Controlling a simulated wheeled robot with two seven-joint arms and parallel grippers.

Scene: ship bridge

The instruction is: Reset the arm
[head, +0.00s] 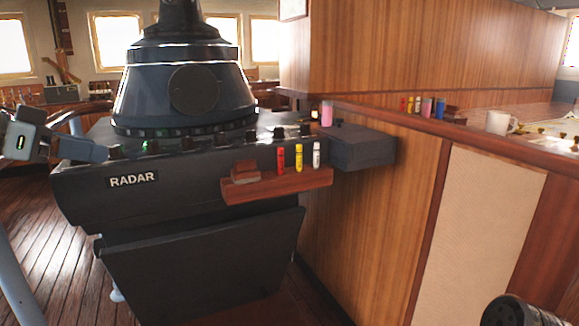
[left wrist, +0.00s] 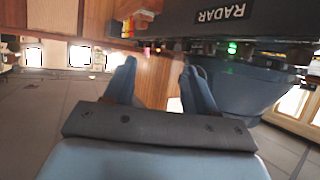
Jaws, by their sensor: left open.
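My left gripper (head: 98,150) is at the left of the head view, beside the left end of the dark radar console (head: 140,205). In the left wrist view, its two blue-grey fingers (left wrist: 158,82) stand apart with nothing between them. The RADAR label shows upside down in that view, on the console (left wrist: 265,28). My right gripper does not show.
A wooden holder (head: 275,187) with red, yellow and white tubes is on the console front. A dark box (head: 360,147) adjoins the wooden partition (head: 385,220). A white mug (head: 497,122) stands on the ledge. Wooden floor (head: 40,235) is open at left.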

